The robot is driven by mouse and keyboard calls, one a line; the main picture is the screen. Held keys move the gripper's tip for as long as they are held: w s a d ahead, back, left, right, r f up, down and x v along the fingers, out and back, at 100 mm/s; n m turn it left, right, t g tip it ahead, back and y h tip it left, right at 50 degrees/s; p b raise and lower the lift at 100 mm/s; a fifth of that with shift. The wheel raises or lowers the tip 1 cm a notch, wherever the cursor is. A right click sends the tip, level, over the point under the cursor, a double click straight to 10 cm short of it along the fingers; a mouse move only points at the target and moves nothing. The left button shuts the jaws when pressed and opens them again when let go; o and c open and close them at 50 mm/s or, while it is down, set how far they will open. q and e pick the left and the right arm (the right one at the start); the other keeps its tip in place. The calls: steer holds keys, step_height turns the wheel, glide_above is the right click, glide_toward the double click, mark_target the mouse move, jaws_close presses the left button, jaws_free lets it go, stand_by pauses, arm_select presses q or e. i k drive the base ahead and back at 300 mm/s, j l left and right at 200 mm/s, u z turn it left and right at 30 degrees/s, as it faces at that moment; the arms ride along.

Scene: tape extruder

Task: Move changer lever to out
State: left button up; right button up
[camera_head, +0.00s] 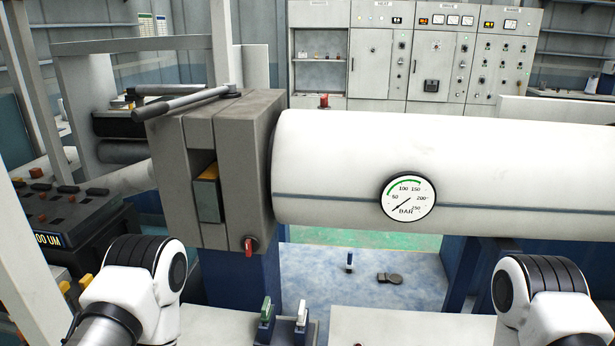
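A grey metal block (247,165) stands at the left end of the white barrel. A lever (185,103) lies across its top, pivoted near the back right, its grip end pointing left past the block's edge. A second dark bar (165,89) shows just behind it; I cannot tell if it is part of the same lever. A plate with a yellow top (207,193) sits in the slot in the block's front. No "out" or "in" marking is readable. My arms show at the lower left and lower right corners, well below the lever. Neither gripper is visible.
A white barrel (330,160) with a pressure gauge (408,197) runs right from the block. A red-handled valve (249,245) hangs below the block. Two small levers (267,312) (302,316) stand at the front. A control box (75,215) is at left.

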mark_target(138, 114)
steer(key=k+j, duration=0.15)
steer(key=j, duration=0.15)
steer(key=k+j, duration=0.15)
steer(key=j, duration=1.5)
